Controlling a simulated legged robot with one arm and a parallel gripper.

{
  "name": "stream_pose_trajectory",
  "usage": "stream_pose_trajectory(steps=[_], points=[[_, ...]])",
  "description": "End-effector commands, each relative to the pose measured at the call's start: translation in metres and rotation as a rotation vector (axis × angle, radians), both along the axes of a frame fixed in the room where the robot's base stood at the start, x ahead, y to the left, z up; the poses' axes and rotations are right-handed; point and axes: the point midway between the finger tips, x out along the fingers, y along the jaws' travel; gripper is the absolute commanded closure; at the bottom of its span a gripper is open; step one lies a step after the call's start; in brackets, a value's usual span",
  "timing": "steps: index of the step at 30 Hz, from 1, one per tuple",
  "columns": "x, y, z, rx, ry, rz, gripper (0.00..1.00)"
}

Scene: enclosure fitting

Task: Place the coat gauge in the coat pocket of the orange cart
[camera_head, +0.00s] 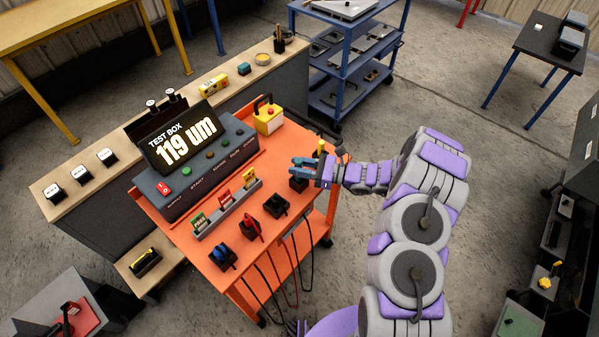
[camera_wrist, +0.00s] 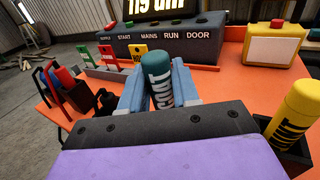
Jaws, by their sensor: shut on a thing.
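The coat gauge (camera_wrist: 158,82) is a dark teal cylinder with white COAT lettering, standing close to upright between my blue fingers in the wrist view. My gripper (camera_head: 303,165) is shut on it, at the right side of the orange cart (camera_head: 233,265). A black pocket (camera_head: 298,184) shows just below my fingers in the head view. My gripper body hides the gauge's lower end in the wrist view, so I cannot tell whether it sits inside that pocket.
A yellow gauge (camera_wrist: 297,112) stands in a black pocket close to my gripper. Red (camera_head: 250,225) and blue (camera_head: 222,255) tools and another black pocket (camera_head: 277,205) line the cart's front. The test box (camera_head: 182,145) reads 119 um. A yellow box (camera_head: 267,118) stands behind.

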Motion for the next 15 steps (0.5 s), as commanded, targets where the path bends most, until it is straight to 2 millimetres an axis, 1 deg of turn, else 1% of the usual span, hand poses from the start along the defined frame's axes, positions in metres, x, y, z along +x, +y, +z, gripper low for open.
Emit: stream_pose_trajectory(steps=[1,4,6,11,12,15], points=[[0.0,0.0,-0.01,-0.001,0.001,0.001,1.0],[0.0,0.0,-0.023,0.0,0.001,0.001,1.0],[0.0,0.0,-0.027,0.0,0.0,0.001,1.0],[0.0,0.0,-0.026,-0.001,-0.001,0.0,1.0],[0.0,0.0,-0.026,-0.001,-0.001,0.0,0.68],[0.0,0.0,-0.026,-0.001,-0.001,0.0,0.58]])
